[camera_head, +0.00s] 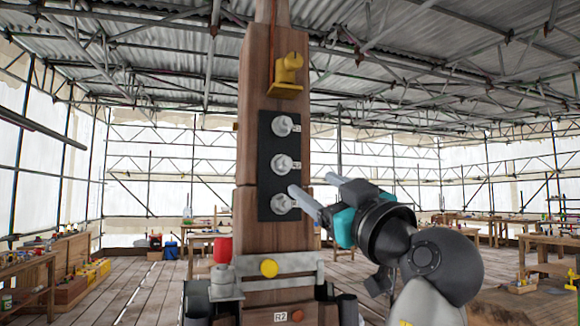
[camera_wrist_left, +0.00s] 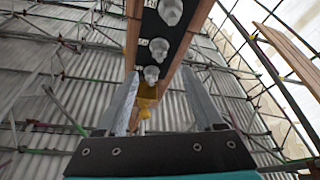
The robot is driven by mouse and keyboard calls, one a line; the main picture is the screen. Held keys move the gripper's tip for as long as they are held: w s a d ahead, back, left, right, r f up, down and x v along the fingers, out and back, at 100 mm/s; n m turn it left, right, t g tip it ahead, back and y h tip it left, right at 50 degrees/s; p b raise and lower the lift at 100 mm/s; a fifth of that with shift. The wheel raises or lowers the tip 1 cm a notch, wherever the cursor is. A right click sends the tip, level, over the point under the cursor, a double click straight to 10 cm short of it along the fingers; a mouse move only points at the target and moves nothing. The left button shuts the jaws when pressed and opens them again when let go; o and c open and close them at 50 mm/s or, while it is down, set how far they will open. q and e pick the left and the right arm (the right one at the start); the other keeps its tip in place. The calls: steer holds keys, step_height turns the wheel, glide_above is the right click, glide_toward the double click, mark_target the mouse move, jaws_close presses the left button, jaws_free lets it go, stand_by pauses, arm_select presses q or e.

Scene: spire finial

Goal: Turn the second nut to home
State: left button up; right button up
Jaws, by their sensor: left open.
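A black plate (camera_head: 265,150) on the wooden post carries three grey nuts in a column: the top nut (camera_head: 282,126), the middle nut (camera_head: 283,163) and the bottom nut (camera_head: 283,204). My left gripper (camera_head: 311,184) is open and empty, just right of the plate, its fingers pointing towards the lower nuts. In the left wrist view the gripper (camera_wrist_left: 160,72) shows its two fingers spread, with the bottom nut (camera_wrist_left: 170,12), middle nut (camera_wrist_left: 159,48) and top nut (camera_wrist_left: 151,75) in line beyond. No contact with a nut is clear. My right gripper is out of view.
A yellow bracket (camera_head: 287,76) juts from the post above the plate.

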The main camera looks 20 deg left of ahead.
mark_target(286, 166)
arm_select(q)
steer(key=p+x, duration=0.2)
steer(key=x, duration=0.8)
steer(key=shift+r, duration=0.15)
steer(key=shift+x, duration=0.8)
jaws_close()
